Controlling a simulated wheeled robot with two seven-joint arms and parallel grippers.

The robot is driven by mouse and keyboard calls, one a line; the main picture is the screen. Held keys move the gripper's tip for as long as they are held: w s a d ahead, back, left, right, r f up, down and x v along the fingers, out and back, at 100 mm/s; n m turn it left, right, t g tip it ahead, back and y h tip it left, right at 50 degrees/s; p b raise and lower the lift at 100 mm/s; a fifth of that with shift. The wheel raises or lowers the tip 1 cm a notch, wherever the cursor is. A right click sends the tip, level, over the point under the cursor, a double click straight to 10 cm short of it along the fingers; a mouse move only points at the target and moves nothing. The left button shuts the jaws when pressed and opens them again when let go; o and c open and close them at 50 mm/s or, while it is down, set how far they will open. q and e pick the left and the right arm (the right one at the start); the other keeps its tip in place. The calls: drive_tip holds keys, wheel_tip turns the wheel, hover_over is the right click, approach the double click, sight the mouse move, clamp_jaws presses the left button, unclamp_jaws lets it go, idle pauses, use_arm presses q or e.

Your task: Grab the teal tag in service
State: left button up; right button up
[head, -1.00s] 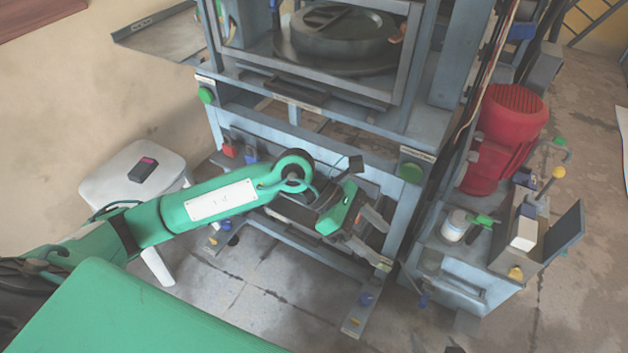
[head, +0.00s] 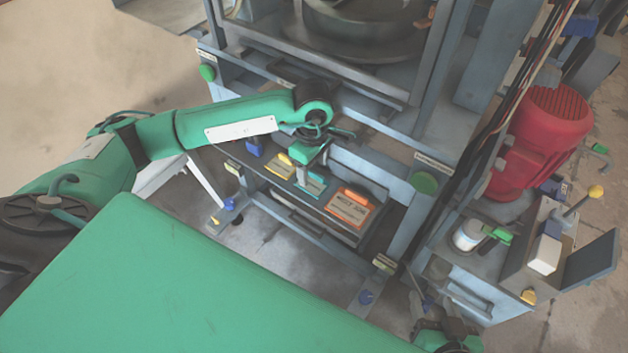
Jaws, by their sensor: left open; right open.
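The teal tag (head: 311,187) lies on the dark shelf (head: 268,183) low in the press frame, between a yellow tag (head: 279,167) and an orange tag (head: 350,208). My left gripper (head: 303,182) is open and points down right at the teal tag, covering part of it. I cannot tell whether the fingers touch the tag. My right gripper (head: 424,300) is open and empty at the lower right, partly cut off by the bottom edge, near the side cabinet.
A blue padlock-like block (head: 253,148) is beside the yellow tag. A red motor (head: 540,140) and a cabinet with a white jar (head: 467,236) stand at right.

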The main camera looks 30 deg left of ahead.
sight(312, 183)
use_arm(q)
wheel_tip(312, 183, down, 4)
drive_tip(key=shift+s+a, duration=0.1)
drive_tip(key=c, duration=0.7)
drive_tip(key=shift+c, duration=0.2)
